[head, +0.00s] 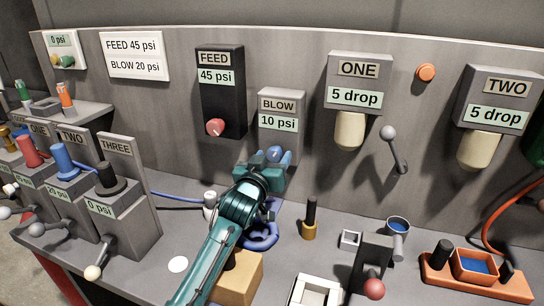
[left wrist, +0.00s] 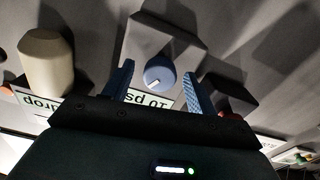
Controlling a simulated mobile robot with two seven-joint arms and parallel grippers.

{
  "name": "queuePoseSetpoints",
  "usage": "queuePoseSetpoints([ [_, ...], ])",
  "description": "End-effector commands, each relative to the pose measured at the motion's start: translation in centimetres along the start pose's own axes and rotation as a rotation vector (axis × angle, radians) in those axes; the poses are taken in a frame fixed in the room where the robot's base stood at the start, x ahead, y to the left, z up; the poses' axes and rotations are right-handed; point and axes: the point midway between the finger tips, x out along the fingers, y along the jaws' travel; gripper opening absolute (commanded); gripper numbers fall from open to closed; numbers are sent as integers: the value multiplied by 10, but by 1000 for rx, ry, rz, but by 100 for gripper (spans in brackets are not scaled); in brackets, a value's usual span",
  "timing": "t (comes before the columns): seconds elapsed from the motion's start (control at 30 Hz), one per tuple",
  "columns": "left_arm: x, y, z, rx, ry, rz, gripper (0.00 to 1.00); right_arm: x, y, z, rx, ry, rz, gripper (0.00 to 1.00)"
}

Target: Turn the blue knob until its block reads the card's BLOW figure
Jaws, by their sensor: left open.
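The BLOW block (head: 281,104) is a grey box on the back panel, and its readout shows 10 psi. The blue knob (head: 274,153) is at its lower front. The card (head: 136,56) on the panel reads FEED 45 psi and BLOW 20 psi. My left gripper (head: 273,160) is at the knob. In the left wrist view the blue knob (left wrist: 159,72) with a white pointer mark lies between the two blue fingers of my left gripper (left wrist: 158,88). The fingers are open, with a gap on both sides of the knob. My right gripper is not in view.
The FEED block (head: 220,110) with a red knob (head: 215,127) reads 45 psi, left of the BLOW block. Blocks ONE (head: 359,70) and TWO (head: 497,86) each read 5 drop. A lever (head: 395,150) sticks out at right. Several small items crowd the bench below.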

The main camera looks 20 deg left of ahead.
Motion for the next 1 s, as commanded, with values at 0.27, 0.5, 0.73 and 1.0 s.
queuePoseSetpoints([
  [0.27, 3, 0, 0, 0, 1, 1, 57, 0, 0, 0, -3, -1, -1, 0],
  [0.5, 3, 0, 0, 0, 0, 0, 43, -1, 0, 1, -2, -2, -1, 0],
  [0.73, 3, 0, 0, 0, 0, 0, 24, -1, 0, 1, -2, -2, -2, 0],
  [1.0, 3, 0, 0, 6, 0, 0, 13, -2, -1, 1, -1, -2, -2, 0],
])
